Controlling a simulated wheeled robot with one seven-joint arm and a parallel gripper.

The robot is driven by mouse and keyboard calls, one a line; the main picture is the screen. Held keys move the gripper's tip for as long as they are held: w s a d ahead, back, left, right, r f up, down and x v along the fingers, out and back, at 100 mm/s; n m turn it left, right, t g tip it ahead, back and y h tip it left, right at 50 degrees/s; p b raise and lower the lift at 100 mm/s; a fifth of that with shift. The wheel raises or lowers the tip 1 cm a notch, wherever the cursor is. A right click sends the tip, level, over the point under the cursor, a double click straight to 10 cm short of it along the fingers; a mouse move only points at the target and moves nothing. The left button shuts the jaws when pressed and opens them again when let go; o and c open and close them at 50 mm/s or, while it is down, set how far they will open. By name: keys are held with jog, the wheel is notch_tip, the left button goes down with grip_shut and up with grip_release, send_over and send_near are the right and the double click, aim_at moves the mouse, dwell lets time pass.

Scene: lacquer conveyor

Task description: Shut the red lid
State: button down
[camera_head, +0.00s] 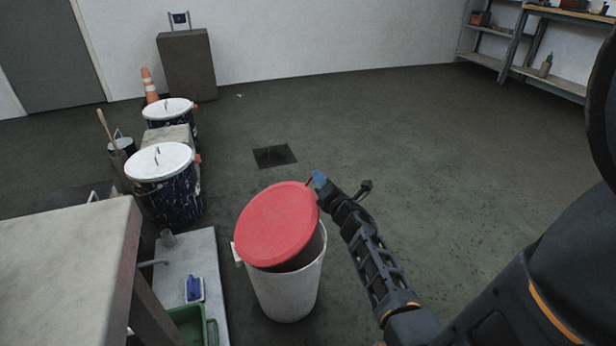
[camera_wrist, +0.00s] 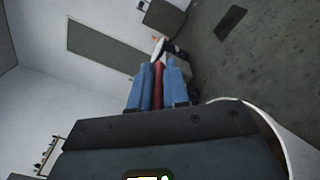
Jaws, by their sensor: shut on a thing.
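A round red lid (camera_head: 276,224) sits tilted over the top of a white bin (camera_head: 287,290) in the head view. The lid is partly raised on the right, and a dark opening shows below its right and front edge. My gripper (camera_head: 318,182) is at the lid's upper right edge. In the wrist view the blue fingers (camera_wrist: 158,88) are shut on the red lid's edge (camera_wrist: 158,75), which shows as a thin strip between them. The bin's white rim (camera_wrist: 285,128) curves at the right of the wrist view.
A grey table (camera_head: 65,260) and a low platform (camera_head: 205,262) with a blue brush (camera_head: 194,289) and green bin (camera_head: 190,325) stand left of the white bin. Dark drums with white lids (camera_head: 160,162) stand behind them. Floor to the right is clear.

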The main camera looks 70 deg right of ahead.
jog(key=s+d+f+m+b, duration=0.1)
jog(key=f+m+b, duration=0.2)
jog(key=f, duration=0.5)
jog(key=s+d+f+m+b, duration=0.2)
jog(key=f+b, duration=0.3)
jog(key=f, duration=0.3)
jog(key=shift+s+f+m+b, duration=0.15)
jog(key=shift+s+m+b, duration=0.15)
jog(key=shift+m+b, duration=0.1)
jog(key=c, duration=1.4)
grip_release()
jog(key=shift+f, duration=0.15)
jog(key=shift+o, duration=1)
jog(key=shift+d, duration=0.1)
jog(key=shift+s, duration=0.1)
jog(key=p+v, duration=0.1)
jog(key=v, duration=0.6)
jog(key=shift+s+a+p, duration=0.25)
jog(key=shift+s+p, duration=0.05)
